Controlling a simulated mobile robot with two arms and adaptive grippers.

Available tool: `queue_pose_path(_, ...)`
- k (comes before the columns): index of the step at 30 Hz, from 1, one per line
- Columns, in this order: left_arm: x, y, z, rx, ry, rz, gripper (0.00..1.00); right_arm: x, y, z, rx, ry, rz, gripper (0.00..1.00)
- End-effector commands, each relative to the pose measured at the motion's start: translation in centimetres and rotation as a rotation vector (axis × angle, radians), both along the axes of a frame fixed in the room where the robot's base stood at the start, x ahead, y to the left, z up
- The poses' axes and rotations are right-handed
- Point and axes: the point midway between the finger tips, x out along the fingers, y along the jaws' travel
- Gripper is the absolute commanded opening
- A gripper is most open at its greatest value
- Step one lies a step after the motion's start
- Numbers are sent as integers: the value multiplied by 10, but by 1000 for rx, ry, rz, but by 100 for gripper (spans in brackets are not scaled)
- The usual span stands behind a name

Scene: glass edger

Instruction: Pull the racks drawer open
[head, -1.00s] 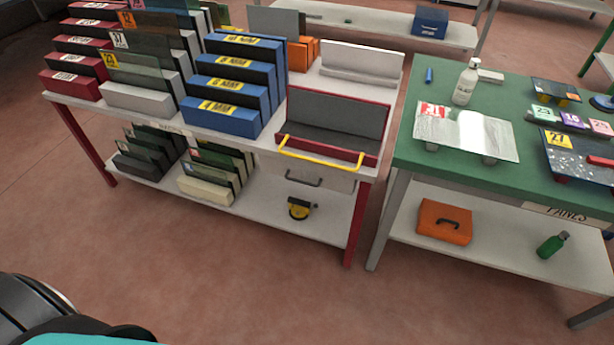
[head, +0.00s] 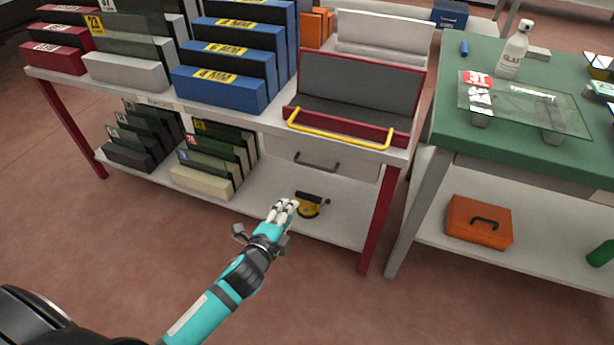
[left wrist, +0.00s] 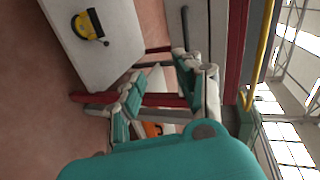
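The racks drawer (head: 345,168) is a pale grey front under the right end of the rack table's top, and it looks shut. Its dark bar handle (head: 316,161) is on the front; the handle also shows at the top of the left wrist view (left wrist: 185,27). My left gripper (head: 283,207) is in front of the table, lower than the handle and to its left in the head view, apart from it. In the left wrist view its fingers (left wrist: 158,68) are spread with nothing between them. My right gripper is not in view.
A red tray with a yellow bar (head: 338,137) sits on the tabletop above the drawer. A yellow-and-black suction cup tool (head: 309,206) lies on the lower shelf. A red table leg (head: 378,218) stands right of the drawer. A green table (head: 450,125) is farther right.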

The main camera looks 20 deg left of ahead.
Motion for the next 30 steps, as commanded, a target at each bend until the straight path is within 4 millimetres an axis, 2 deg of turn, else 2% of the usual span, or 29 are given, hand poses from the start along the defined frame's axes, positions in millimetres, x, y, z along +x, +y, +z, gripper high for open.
queue_pose_path(3,5,-4,28,65,-83,-25,34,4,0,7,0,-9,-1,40)
queue_pose_path(7,12,-5,37,84,-103,-30,34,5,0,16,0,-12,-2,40)
queue_pose_path(11,30,-6,34,82,-103,-29,34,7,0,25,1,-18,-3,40)
queue_pose_path(17,72,-7,24,81,-103,-29,34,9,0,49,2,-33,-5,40)
queue_pose_path(24,123,-9,13,80,-102,-28,34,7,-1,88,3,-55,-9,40)
queue_pose_path(30,157,-11,5,79,-101,-29,34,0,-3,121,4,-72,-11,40)
